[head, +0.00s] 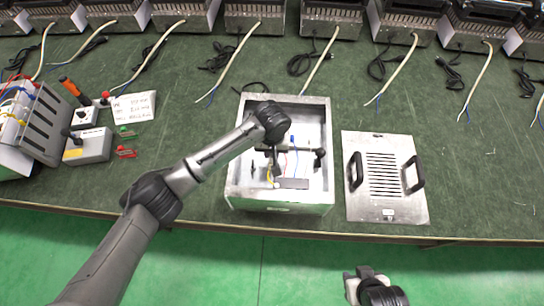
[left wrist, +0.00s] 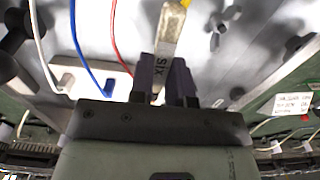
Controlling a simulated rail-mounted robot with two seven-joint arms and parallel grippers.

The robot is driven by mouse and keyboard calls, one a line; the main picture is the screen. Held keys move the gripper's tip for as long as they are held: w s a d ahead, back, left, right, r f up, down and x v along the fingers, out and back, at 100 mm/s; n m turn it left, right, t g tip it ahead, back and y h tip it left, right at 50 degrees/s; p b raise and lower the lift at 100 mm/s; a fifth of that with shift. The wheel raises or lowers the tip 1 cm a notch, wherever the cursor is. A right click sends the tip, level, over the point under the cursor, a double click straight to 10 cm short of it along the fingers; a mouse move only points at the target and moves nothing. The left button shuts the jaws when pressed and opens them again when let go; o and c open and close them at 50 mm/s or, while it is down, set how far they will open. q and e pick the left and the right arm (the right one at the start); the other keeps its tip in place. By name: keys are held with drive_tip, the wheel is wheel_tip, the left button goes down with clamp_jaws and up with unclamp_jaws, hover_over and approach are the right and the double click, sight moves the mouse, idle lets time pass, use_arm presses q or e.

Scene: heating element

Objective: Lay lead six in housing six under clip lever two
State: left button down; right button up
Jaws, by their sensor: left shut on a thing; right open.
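My left gripper (left wrist: 165,80) is inside the open metal box (head: 328,120). In the left wrist view its dark fingers are shut on a grey tag marked SIX (left wrist: 166,45), with a yellow lead (left wrist: 186,4) at its far end. In the head view the left wrist hides part of the box floor, and the yellow lead shows low in the box (head: 269,174). A pale slotted block (left wrist: 92,70) lies beside the gripper near white, blue and red leads. I cannot tell which is housing six or clip lever two. My right gripper (head: 359,273) is open and empty, off the table's front edge.
A slotted metal cover (head: 383,212) with two black handles lies right of the box. Left are a wire rack (head: 40,120), small switch boxes (head: 88,147) and a label card (head: 134,107). Heater units with trailing cables line the back. The green table is clear at far right.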

use_arm(q)
drive_tip(key=shift+f+b, duration=0.75)
drive_tip(key=shift+f, duration=1.25)
drive_tip(key=c, duration=1.1)
unclamp_jaws()
drive_tip(key=shift+f, duration=0.1)
drive_tip(key=shift+r, duration=0.35)
wheel_tip(320, 180, up, 10)
drive_tip(key=p, duration=0.3)
drive_tip(key=shift+r, duration=0.25)
drive_tip(key=shift+o, duration=0.6)
drive_tip(key=shift+r, duration=0.55)
